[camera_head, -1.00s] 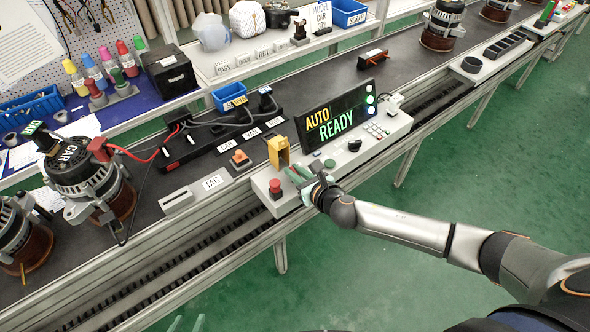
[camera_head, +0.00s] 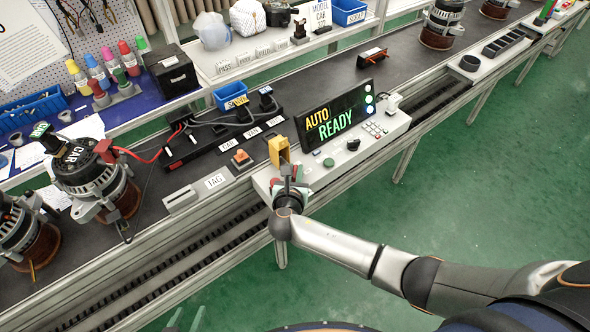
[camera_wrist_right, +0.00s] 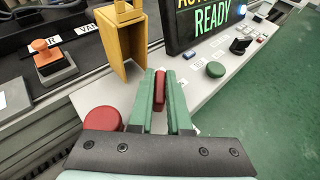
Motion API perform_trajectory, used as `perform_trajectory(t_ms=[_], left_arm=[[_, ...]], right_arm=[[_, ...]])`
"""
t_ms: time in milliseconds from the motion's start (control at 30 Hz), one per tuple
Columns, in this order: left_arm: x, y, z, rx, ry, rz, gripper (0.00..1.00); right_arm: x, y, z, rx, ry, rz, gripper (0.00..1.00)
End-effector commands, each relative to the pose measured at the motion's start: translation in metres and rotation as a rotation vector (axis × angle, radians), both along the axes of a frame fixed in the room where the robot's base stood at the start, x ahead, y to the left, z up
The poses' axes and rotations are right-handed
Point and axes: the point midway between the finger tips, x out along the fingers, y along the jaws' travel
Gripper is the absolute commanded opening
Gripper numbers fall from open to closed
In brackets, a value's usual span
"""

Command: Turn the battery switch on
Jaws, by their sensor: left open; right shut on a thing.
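My right gripper (camera_head: 288,180) is over the left end of the light control panel (camera_head: 388,130). In the right wrist view its green fingers (camera_wrist_right: 161,85) are closed around an upright red handle (camera_wrist_right: 160,90), apparently the battery switch. No writing on it can be read. The fingers and wrist hide most of the handle in the head view. A round red button (camera_wrist_right: 102,120) sits left of the fingers. My left gripper (camera_head: 186,318) shows only its fingertips at the bottom edge, apart and empty, away from the panel.
A yellow bracket (camera_wrist_right: 122,45) stands close behind the right fingers. The lit display (camera_head: 335,117) reads AUTO READY. A round green button (camera_wrist_right: 215,69) and a black knob (camera_head: 353,145) lie to the right. An orange button (camera_head: 241,157) is left. Open green floor lies in front.

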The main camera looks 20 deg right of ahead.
Motion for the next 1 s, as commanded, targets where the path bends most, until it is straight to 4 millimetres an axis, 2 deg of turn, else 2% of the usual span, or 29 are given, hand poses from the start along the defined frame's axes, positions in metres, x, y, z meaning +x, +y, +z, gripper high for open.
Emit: perform_trajectory(t_ms=[567,600,800,867,1000], left_arm=[[0.0001,0.0000,-0.0001,0.000,0.000,0.000,0.50],[0.0001,-0.0001,-0.0001,0.000,0.000,0.000,0.50],[0.0001,-0.0001,-0.0001,0.000,0.000,0.000,0.50],[0.0001,-0.0001,0.0000,0.000,0.000,0.000,0.50],[0.0001,-0.0001,-0.0001,0.000,0.000,0.000,0.50]], right_arm=[[0.0004,-0.0007,0.0002,-0.001,-0.001,-0.035,0.00],[0.0004,-0.0007,0.0002,-0.001,-0.002,-0.035,0.20],[0.0004,-0.0005,0.0002,-0.001,-0.001,-0.035,0.42],[0.0004,-0.0005,0.0002,-0.001,-0.001,-0.035,0.46],[0.0004,0.0000,0.0001,0.000,-0.001,-0.034,0.46]])
